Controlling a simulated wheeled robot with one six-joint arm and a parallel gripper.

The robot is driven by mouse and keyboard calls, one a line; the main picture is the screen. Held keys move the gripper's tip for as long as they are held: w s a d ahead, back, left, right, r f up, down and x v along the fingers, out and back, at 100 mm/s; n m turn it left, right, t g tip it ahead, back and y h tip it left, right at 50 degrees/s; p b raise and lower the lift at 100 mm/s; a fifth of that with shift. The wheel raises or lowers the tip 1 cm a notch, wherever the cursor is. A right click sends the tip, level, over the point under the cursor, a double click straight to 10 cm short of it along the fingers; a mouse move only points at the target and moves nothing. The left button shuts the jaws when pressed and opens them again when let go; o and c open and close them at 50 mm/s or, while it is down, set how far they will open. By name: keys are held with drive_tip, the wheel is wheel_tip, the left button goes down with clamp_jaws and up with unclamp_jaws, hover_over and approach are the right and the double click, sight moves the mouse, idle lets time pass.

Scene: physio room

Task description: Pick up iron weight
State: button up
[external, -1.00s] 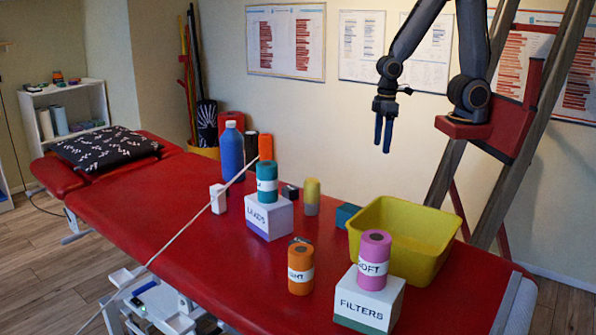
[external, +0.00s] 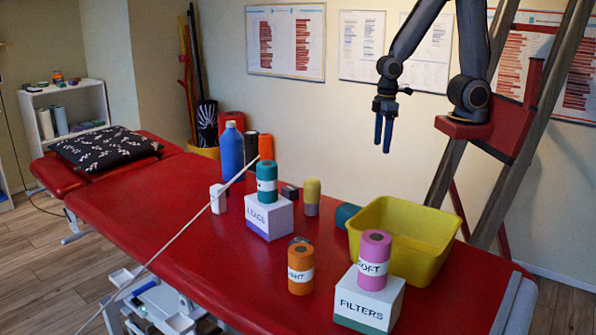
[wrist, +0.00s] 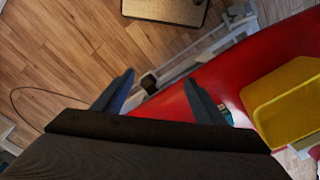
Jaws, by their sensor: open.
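No object reads clearly as an iron weight. One small dark block (external: 289,192) lies on the red table (external: 180,235), between the teal roll and a yellow-and-grey cylinder (external: 312,198); it is too small to identify for sure. My gripper (external: 384,130) hangs high above the far side of the table, pointing down, apart from everything. In the wrist view my gripper (wrist: 160,95) shows two spread fingers with nothing between them. A small teal patch shows beside the right finger there.
A yellow tub (external: 440,243) stands at the right. A pink roll (external: 374,260) stands on the FILTERS box (external: 368,300); an orange roll (external: 300,268) is left of it. A teal roll (external: 267,182) stands on another box (external: 269,218). A blue bottle (external: 232,150) is farther back.

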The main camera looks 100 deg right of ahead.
idle(0.3)
drive_tip(key=shift+c, duration=0.9)
